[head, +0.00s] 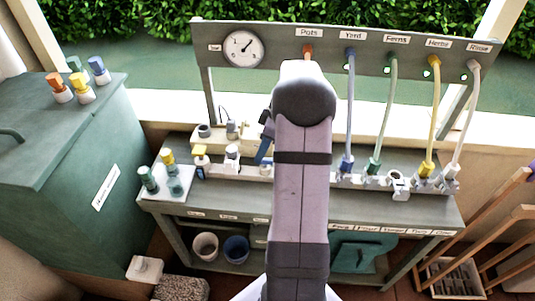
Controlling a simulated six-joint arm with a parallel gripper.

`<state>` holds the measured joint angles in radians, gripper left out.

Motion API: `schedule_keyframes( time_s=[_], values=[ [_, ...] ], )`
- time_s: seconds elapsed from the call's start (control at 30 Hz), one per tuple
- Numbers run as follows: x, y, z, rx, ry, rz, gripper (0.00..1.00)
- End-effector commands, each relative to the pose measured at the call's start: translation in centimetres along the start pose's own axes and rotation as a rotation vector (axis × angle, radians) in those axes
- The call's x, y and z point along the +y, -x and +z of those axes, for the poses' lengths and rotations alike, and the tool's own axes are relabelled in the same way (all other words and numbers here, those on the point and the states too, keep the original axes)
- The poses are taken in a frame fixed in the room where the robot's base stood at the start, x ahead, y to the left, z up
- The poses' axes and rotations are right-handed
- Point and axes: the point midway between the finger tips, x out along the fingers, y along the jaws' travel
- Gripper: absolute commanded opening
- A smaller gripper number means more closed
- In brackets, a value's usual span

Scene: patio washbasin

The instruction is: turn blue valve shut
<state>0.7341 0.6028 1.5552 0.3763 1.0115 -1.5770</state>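A blue lever-like piece (265,140) shows just left of my arm above the bench; it may be the blue valve's handle, but my arm covers much of it and its setting cannot be read. A blue hose (350,105) hangs from the "Yard" label to a blue connector (346,164) at the bench, right of my arm. My arm rises through the middle of the view. My gripper is not visible; the arm hides whatever lies behind it.
A round gauge (243,48) sits on the back panel. Green (392,110), yellow (435,110) and white (467,120) hoses hang right. Small fittings (200,160) stand on the bench's left. A green cabinet (75,180) stands left, wooden slats (505,225) right.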

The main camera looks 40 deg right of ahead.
Motion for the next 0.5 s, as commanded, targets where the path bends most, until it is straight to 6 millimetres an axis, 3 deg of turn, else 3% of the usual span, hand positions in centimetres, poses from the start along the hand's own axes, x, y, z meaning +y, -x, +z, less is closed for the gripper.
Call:
schedule_keyframes(
  time_s=[0.03, 0.2, 0.5],
  values=[
    [1.2, 0.4, 1.1, 0.02, 0.028, 0.0, 0.32],
    [3.2, 1.5, 2.7, 0.066, 0.12, 0.003, 0.32],
    [3.7, 1.6, 3.1, 0.078, 0.152, 0.004, 0.32]
  ],
)
